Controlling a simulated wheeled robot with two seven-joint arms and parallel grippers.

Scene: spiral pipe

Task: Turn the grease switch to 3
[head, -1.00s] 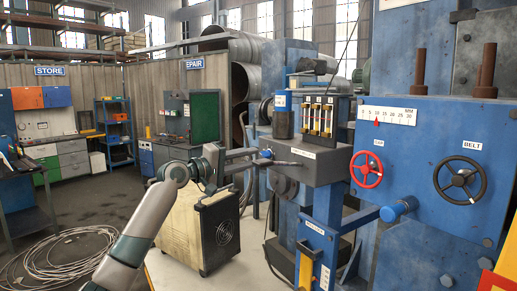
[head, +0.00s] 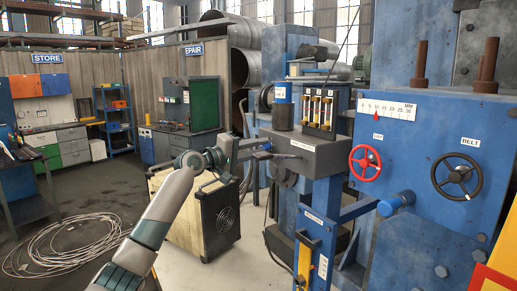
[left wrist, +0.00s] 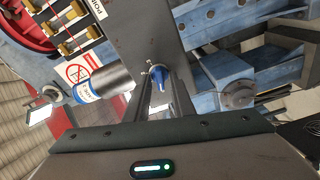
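The grease switch appears as a small blue knob (head: 267,147) on the left face of the grey box (head: 312,155). In the left wrist view the blue knob (left wrist: 158,76) is in the middle, at the far end of my fingers. My left gripper (head: 262,152) reaches the box from the left, with its tips at the knob. In the left wrist view the two fingers of my left gripper (left wrist: 160,90) stand a little apart, one on each side of the knob. Contact is unclear. The switch's markings are not legible. My right gripper is not in view.
A blue-and-white labelled cylinder (head: 282,110) and several oil sight glasses (head: 321,108) stand on the box. A red handwheel (head: 365,162) and a black handwheel (head: 457,176) are to the right. A wheeled cabinet (head: 205,215) stands below my arm; coiled cable (head: 72,245) lies on the floor.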

